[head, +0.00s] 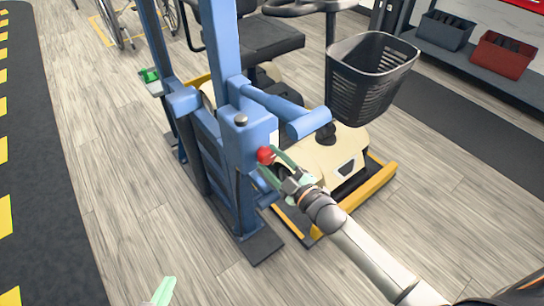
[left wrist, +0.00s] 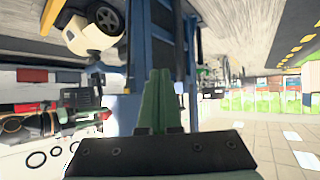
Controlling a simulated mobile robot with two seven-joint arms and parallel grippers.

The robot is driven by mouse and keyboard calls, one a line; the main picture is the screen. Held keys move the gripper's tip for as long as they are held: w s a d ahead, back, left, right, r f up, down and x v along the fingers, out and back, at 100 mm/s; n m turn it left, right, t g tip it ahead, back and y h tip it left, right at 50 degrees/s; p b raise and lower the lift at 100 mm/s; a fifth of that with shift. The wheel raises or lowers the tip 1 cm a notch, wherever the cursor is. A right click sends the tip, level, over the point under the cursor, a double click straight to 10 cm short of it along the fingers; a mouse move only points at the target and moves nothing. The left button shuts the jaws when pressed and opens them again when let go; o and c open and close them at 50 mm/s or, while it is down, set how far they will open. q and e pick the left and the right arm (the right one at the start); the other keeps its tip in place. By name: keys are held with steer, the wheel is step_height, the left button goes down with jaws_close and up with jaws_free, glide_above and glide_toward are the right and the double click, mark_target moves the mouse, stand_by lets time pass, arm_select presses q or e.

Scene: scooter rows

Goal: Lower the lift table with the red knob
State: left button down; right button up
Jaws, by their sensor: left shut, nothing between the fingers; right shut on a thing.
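The red knob (head: 265,155) sits on the side of the blue lift column (head: 240,150), in the middle of the head view. My right gripper (head: 271,164) is shut on the red knob, its green fingers partly covering it. The lift table (head: 379,184), with a yellow edge, carries a cream scooter (head: 320,155); its height above the floor is hard to tell. My left gripper (head: 163,291) is at the bottom of the head view, away from the lift. In the left wrist view its green fingers (left wrist: 163,90) are together and empty.
A black basket (head: 370,75) hangs at the scooter's front. A green part (head: 149,75) shows at the lift's far side. A shelf with a grey bin (head: 446,30) and a red bin (head: 503,55) stands at the upper right. The floor left of the lift is clear.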

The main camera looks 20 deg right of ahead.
steer(key=n, duration=0.2)
steer(key=shift+n, duration=1.1)
arm_select(q)
steer(key=shift+s+d+f+g, duration=0.1)
steer(key=shift+s+f+g, duration=0.9)
steer(key=shift+s+f, duration=0.5)
arm_select(e)
steer(key=shift+n, duration=0.9)
arm_select(q)
steer(key=shift+w+f, duration=0.1)
arm_select(e)
steer(key=shift+n, duration=0.3)
steer(key=o, duration=1.4)
steer(key=shift+s, duration=0.1)
arm_select(q)
steer(key=shift+w+d+r+p, duration=0.15)
steer(key=shift+r+p, duration=0.4)
steer(key=shift+p, duration=0.35)
arm_select(e)
steer(key=v, duration=1.2)
steer(key=shift+s+d, duration=0.1)
steer(key=shift+s, duration=0.1)
